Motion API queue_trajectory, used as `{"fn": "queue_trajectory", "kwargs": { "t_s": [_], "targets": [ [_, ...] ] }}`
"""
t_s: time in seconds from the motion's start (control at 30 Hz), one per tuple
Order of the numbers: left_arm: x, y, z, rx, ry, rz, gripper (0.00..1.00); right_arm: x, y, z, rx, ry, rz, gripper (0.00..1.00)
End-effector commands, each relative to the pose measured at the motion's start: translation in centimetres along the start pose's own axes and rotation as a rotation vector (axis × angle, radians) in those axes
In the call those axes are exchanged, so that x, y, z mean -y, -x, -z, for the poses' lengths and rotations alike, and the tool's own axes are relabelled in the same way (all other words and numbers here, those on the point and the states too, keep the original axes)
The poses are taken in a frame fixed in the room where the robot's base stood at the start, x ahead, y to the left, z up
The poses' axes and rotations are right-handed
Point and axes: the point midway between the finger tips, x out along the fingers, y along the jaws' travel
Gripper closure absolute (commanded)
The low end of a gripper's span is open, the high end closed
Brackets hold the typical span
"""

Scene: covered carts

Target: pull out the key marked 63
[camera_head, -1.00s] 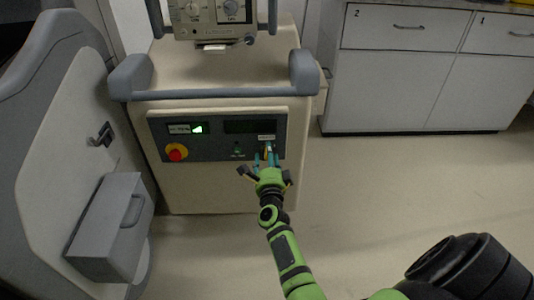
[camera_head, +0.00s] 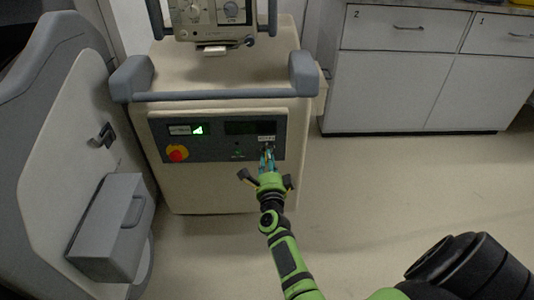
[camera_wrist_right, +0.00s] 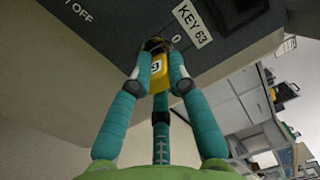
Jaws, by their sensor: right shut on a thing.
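The key marked 63 (camera_wrist_right: 158,70) is a yellow-tagged piece at the control panel, under a white label reading KEY 63 (camera_wrist_right: 193,24). My right gripper (camera_wrist_right: 160,75) has its teal fingers shut on the key's yellow tag; it also shows in the head view (camera_head: 267,158) at the right end of the dark panel (camera_head: 217,140). The fingers hide most of the key, and I cannot tell how far it sits in its lock. A "0" mark shows beside it in the wrist view. My left gripper is not in view.
A grey bumper rail (camera_head: 215,95) runs above the panel. A grey unit with a box (camera_head: 108,225) stands left; white cabinets (camera_head: 395,85) stand right. Floor between is open.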

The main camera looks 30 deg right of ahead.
Motion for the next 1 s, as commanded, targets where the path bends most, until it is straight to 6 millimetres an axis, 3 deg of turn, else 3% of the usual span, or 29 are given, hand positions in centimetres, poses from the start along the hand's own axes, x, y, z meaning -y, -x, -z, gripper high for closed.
{"fn": "queue_trajectory", "kwargs": {
  "t_s": [0.27, 1.0],
  "targets": [
    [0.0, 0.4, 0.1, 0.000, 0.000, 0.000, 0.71, -0.8, 1.5, 0.0, 0.003, 0.001, -0.020, 1.00],
    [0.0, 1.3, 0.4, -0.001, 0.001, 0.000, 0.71, -0.2, 4.2, 0.0, 0.001, -0.001, -0.007, 1.00]
  ]
}}
